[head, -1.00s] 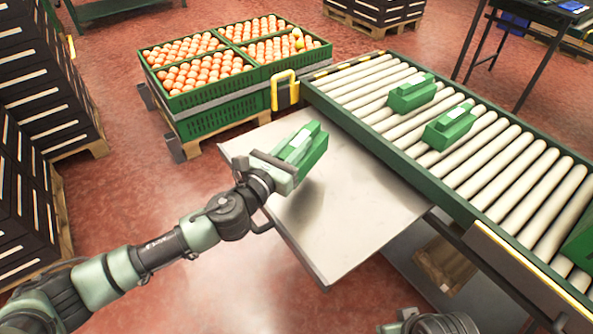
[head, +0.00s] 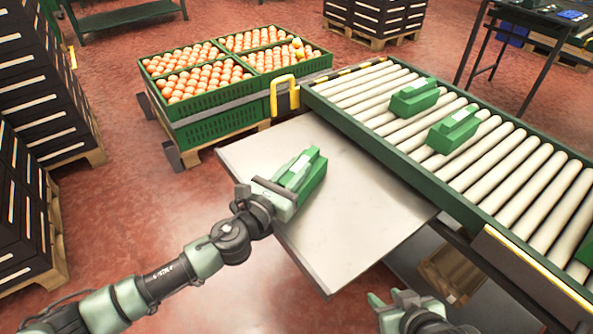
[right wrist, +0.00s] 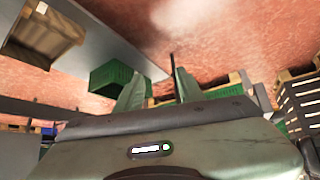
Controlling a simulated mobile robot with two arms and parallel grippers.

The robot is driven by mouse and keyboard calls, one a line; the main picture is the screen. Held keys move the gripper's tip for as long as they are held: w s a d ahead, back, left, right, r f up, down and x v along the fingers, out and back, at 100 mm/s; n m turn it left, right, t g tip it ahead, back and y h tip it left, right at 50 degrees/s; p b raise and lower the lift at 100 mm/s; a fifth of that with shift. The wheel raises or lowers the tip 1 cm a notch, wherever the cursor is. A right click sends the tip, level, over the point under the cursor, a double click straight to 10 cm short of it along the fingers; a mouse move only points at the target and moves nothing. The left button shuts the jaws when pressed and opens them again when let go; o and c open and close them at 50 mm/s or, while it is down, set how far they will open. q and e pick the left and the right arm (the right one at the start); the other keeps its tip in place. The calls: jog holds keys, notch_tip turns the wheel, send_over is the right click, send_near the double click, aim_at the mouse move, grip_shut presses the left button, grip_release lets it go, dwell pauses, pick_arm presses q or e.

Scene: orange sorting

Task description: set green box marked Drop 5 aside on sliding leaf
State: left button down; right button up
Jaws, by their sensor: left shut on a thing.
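My left gripper (head: 284,194) is shut on a green box (head: 313,176) with a pale label on top; the label's writing is too small to read. The box is over the left part of the sliding leaf (head: 365,225), a bare grey metal plate beside the conveyor. It is low, at or just above the plate; I cannot tell if it touches. My right gripper (head: 390,301) is at the bottom of the head view, in front of the leaf. In the right wrist view its two fingers (right wrist: 158,92) stand apart with nothing between them.
Two more green boxes (head: 414,98) (head: 452,130) lie on the roller conveyor (head: 500,170), right of the leaf. Green crates of oranges (head: 222,123) stand on a pallet behind the leaf. Dark stacked crates (head: 40,100) are at the left. The leaf's middle and right are clear.

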jog(key=shift+w+r, duration=0.1)
jog(key=shift+w, duration=0.05)
pick_arm(q)
jog(key=c, duration=1.3)
grip_release()
jog(key=shift+f, duration=0.1)
jog(key=shift+o, duration=0.2)
pick_arm(e)
jog(key=shift+w+a+r, duration=0.1)
jog(key=shift+w, duration=0.05)
